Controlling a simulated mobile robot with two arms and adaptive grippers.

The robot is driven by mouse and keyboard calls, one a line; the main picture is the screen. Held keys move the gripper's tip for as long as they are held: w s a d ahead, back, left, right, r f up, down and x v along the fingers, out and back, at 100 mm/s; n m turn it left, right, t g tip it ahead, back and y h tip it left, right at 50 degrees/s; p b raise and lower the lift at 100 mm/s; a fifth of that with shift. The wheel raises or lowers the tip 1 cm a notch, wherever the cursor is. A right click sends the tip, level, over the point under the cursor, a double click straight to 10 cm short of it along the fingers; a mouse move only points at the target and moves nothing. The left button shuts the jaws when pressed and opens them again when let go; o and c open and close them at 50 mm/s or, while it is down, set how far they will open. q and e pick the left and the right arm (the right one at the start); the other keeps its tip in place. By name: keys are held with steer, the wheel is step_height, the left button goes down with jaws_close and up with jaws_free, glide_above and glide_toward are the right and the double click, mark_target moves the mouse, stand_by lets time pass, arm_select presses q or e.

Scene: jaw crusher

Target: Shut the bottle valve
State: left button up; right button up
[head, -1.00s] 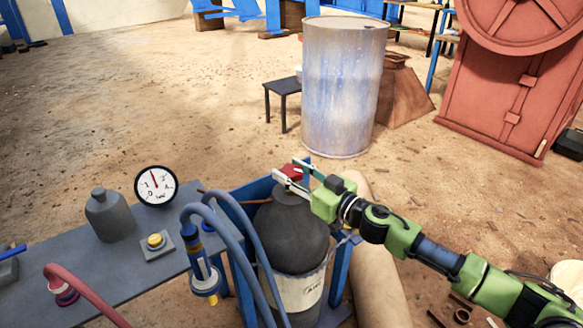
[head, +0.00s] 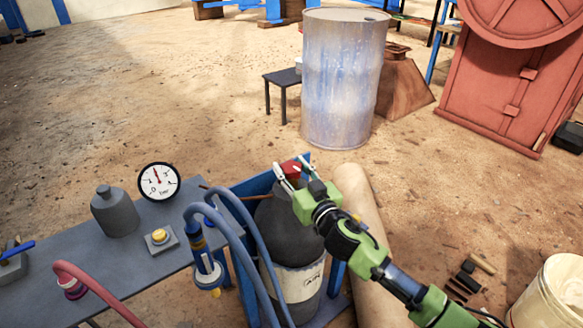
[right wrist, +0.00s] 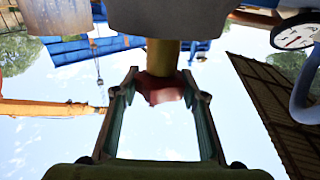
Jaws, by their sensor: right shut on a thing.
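The dark grey gas bottle (head: 275,228) stands upright in a blue frame beside the bench. Its small red valve handle (head: 289,170) is at the top. My right gripper (head: 292,163) reaches it from the lower right, with one finger on each side, and is shut on the handle. In the right wrist view the red handle (right wrist: 160,89) lies between the two fingertips, below a brass-coloured stem (right wrist: 163,58). Part of the handle is hidden by the fingers. My left gripper is not in view.
The grey bench (head: 125,255) at left carries a pressure gauge (head: 159,181), a small grey bottle (head: 115,211) and a yellow button (head: 159,236). Blue hoses (head: 240,240) loop close to the bottle's left. A metal drum (head: 343,80) stands behind on open sandy floor.

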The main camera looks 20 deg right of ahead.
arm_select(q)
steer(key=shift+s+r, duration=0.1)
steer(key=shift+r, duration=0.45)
arm_select(e)
steer(key=shift+m+h, duration=0.7)
steer(key=shift+h, duration=0.4)
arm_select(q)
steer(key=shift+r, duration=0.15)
arm_select(e)
steer(key=o, duration=1.1)
steer(key=shift+o, duration=0.2)
steer(key=shift+s, duration=0.55)
steer(key=s, duration=1.1)
steer(key=shift+d, duration=0.15)
